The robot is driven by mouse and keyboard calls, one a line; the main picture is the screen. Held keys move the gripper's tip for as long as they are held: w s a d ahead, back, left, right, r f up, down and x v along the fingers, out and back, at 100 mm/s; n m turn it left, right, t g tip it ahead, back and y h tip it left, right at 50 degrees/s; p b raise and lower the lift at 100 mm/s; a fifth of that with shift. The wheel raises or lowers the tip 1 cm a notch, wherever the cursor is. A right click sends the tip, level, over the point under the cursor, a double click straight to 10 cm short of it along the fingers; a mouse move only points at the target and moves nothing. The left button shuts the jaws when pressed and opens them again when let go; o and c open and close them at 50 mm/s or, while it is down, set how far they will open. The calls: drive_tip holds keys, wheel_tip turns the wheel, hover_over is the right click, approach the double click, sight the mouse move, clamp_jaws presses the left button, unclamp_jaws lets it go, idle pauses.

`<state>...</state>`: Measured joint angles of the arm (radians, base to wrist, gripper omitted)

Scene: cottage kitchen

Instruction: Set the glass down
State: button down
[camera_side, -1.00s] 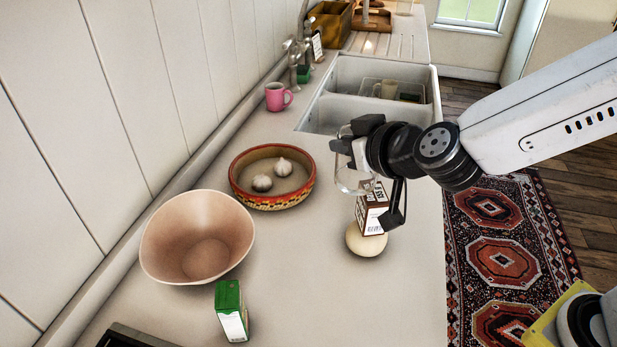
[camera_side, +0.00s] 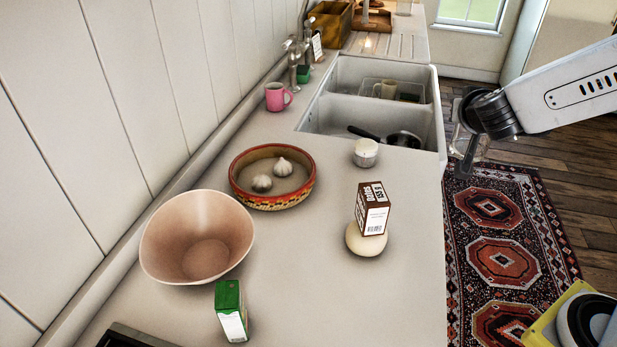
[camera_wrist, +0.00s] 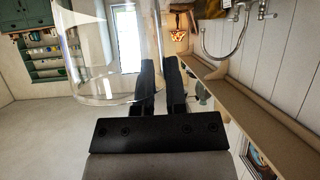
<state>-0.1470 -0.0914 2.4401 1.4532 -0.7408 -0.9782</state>
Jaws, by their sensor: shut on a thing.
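The clear glass (camera_wrist: 100,60) is in my gripper (camera_wrist: 160,85). In the wrist view its wall runs between the two black fingers, and most of its body is left of them. In the side view my gripper (camera_side: 466,155) is right of the counter, above the floor and the far end of the rug. The glass (camera_side: 482,148) shows only faintly there, partly hidden by the dark fingers. The glass is in the air, apart from the counter (camera_side: 310,260).
On the counter are a brown-and-white box (camera_side: 374,209) on a round cream object (camera_side: 365,240), a small white pot (camera_side: 365,151), a patterned bowl (camera_side: 272,195) with garlic, a pinkish bowl (camera_side: 200,240), a green carton (camera_side: 230,312) and a pink mug (camera_side: 277,97). The sink (camera_side: 350,95) lies behind.

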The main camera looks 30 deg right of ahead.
sight(457, 131)
drive_tip(key=shift+a+f, duration=0.1)
drive_tip(key=shift+f, duration=2.05)
drive_tip(key=shift+w, duration=0.2)
drive_tip(key=w+d+f, duration=0.1)
drive_tip(key=w+f, duration=0.8)
drive_tip(key=w, duration=0.4)
drive_tip(key=shift+d+f, duration=0.15)
drive_tip(key=shift+d, duration=0.2)
drive_tip(key=shift+w+f, duration=0.1)
drive_tip(key=shift+w, duration=0.05)
drive_tip(key=shift+w+f, duration=0.15)
drive_tip(key=shift+f, duration=1.55)
drive_tip(key=shift+f, duration=0.1)
